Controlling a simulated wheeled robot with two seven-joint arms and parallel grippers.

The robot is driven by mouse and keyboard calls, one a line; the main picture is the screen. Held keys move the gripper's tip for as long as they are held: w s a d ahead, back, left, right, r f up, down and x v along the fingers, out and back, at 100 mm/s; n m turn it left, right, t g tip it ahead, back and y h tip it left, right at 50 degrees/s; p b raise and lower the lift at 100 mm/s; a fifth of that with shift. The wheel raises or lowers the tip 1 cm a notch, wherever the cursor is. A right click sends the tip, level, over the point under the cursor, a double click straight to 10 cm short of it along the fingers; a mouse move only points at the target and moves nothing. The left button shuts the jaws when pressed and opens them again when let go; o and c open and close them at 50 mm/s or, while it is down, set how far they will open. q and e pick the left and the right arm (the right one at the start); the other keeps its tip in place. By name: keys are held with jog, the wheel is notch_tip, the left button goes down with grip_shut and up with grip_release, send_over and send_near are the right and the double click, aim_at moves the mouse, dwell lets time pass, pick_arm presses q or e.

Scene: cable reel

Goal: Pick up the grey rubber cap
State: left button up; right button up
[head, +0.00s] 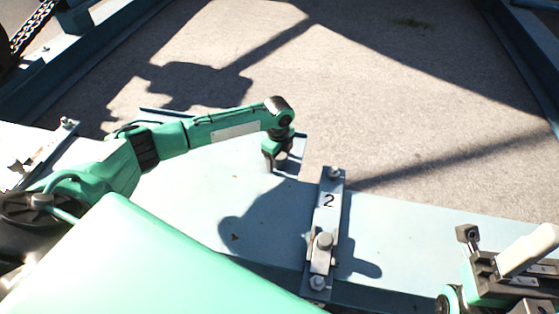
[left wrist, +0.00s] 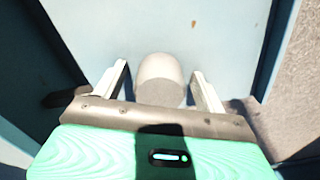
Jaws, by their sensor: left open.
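The grey rubber cap (left wrist: 160,80) shows in the left wrist view as a rounded, light grey piece with a darker flat end, in front of a pale blue surface. My left gripper (left wrist: 160,92) is open, with one finger on either side of the cap. Whether the fingers touch it I cannot tell. In the head view my left gripper (head: 275,158) points down at the far edge of the pale blue deck, and I cannot make out the cap there.
A metal bracket marked 2 (head: 328,215) with bolts stands on the pale blue deck (head: 420,235), right of my left gripper. Concrete ground (head: 400,100) lies beyond the deck.

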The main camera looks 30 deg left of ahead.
pick_arm(q)
jog(key=shift+r, duration=0.1)
jog(key=shift+c, duration=0.2)
jog(key=c, duration=1)
